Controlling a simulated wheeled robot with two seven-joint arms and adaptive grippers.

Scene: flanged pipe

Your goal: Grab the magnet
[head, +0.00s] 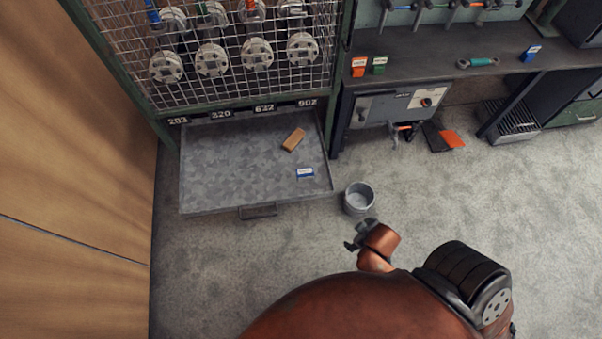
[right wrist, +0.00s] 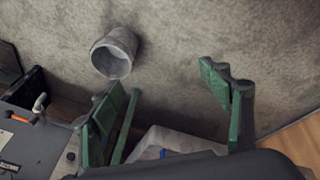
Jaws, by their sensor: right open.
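I cannot make out which thing is the magnet. A small blue-and-white item (head: 305,173) and a tan block (head: 293,139) lie in the open metal drawer (head: 210,190). My right gripper (head: 356,235) is low over the floor, just in front of the grey bucket (head: 359,198) and right of the drawer. In the right wrist view its green-padded fingers (right wrist: 172,108) are spread with nothing between them. The bucket (right wrist: 114,54) and part of the drawer (right wrist: 180,138) also show there. My left gripper is not in view.
A wire-mesh cabinet (head: 240,50) with several flanged pipe pieces stands above the drawer. A workbench (head: 430,50) at the right holds a teal tool (head: 478,62) and small coloured boxes. A dustpan (head: 437,137) is below it. A wooden wall (head: 75,170) bounds the left. Floor at the right is clear.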

